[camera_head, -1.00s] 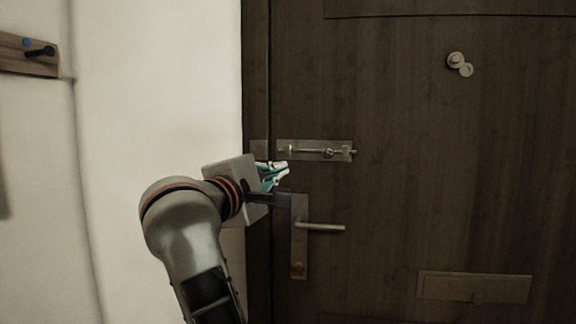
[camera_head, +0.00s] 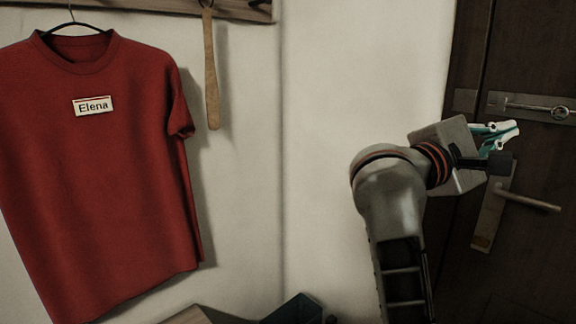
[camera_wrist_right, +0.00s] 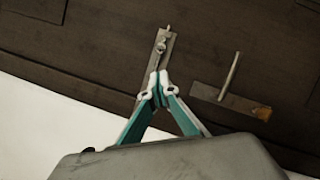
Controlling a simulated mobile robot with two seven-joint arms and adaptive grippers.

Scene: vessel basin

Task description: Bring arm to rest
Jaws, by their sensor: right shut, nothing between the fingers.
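My right gripper (camera_head: 512,133) is at the right of the head view, in front of the dark door (camera_head: 520,260) near its left edge. Its teal and white fingers are shut with nothing between them. In the right wrist view the closed fingertips (camera_wrist_right: 158,88) overlap the lower end of the metal slide bolt (camera_wrist_right: 160,50); I cannot tell whether they touch it. The bolt (camera_head: 530,108) also shows in the head view, just above the gripper. The door handle (camera_head: 528,198) is below the gripper. My left gripper is not in view.
A red shirt (camera_head: 110,190) with an "Elena" tag hangs at the left. A wooden shoehorn-like piece (camera_head: 211,80) hangs from a wall rack (camera_head: 240,8). A dark box (camera_head: 293,310) is at the bottom.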

